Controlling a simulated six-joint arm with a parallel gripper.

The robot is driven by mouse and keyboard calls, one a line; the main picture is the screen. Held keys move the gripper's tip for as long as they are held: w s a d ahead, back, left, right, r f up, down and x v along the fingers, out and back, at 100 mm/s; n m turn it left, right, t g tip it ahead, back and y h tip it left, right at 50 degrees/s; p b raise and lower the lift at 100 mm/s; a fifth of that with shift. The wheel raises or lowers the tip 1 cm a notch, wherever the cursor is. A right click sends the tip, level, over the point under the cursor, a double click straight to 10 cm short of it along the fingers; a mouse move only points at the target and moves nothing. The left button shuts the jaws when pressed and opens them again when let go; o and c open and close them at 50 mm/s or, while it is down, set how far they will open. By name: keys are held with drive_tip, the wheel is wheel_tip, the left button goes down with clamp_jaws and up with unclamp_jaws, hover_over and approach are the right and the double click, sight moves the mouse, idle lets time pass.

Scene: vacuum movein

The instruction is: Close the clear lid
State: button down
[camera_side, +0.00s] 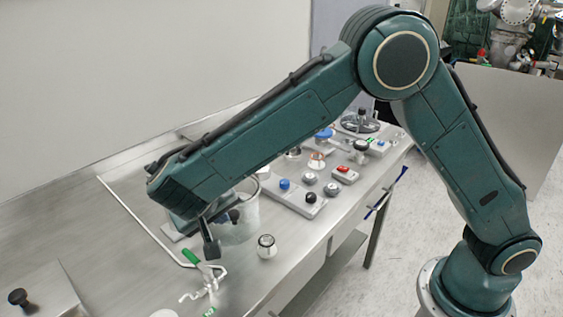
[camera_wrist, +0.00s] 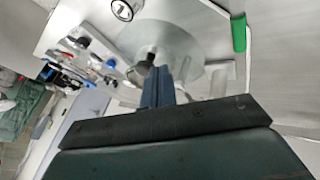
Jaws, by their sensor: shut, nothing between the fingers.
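The clear lid (camera_side: 245,227) shows as a translucent round shape with a dark knob, partly hidden behind my forearm in the side view. In the wrist view the clear lid (camera_wrist: 190,47) is a pale disc, with the dark knob (camera_wrist: 145,62) close to my fingertips. My gripper (camera_side: 212,252) is shut and empty, pointing down just left of the lid in the side view. My gripper's fingers (camera_wrist: 165,72) are together in the wrist view and overlap the lid's edge there. I cannot tell whether they touch it, nor how far the lid stands open.
A green-handled valve (camera_side: 191,257) stands at the front left of the lid. A small round gauge (camera_side: 266,246) is at its right. Panels with coloured buttons (camera_side: 296,195) lie farther back. A black-knobbed block (camera_side: 18,298) sits front left. The bare steel bench (camera_side: 100,230) is open on the left.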

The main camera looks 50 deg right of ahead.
sight(238, 215)
drive_tip(key=shift+d, duration=0.15)
idle(0.3)
drive_tip(key=shift+s+d+n+t+y, duration=0.2)
drive_tip(key=shift+d+n+t+y, duration=0.2)
drive_tip(key=shift+d+n, duration=0.55)
drive_tip(key=shift+s+d+n+t+y, duration=0.25)
drive_tip(key=shift+d+n+t, duration=0.25)
drive_tip(key=shift+d+n, duration=0.45)
drive_tip(key=d+n, duration=0.1)
drive_tip(key=d+n+y, duration=0.1)
drive_tip(key=shift+w+d+n+t, duration=0.2)
drive_tip(key=shift+d+n+t, duration=0.1)
drive_tip(key=shift+t, duration=0.1)
drive_tip(key=d+n+y, duration=0.1)
drive_tip(key=w+d+n+y, duration=0.1)
drive_tip(key=n, duration=0.1)
drive_tip(key=shift+d+t, duration=0.4)
drive_tip(key=w+d+n+y, duration=0.5)
drive_tip(key=w+n, duration=0.2)
drive_tip(key=n, duration=0.2)
drive_tip(key=shift+d+g, duration=0.35)
drive_tip(key=shift+g, duration=0.05)
drive_tip(key=shift+s, duration=0.15)
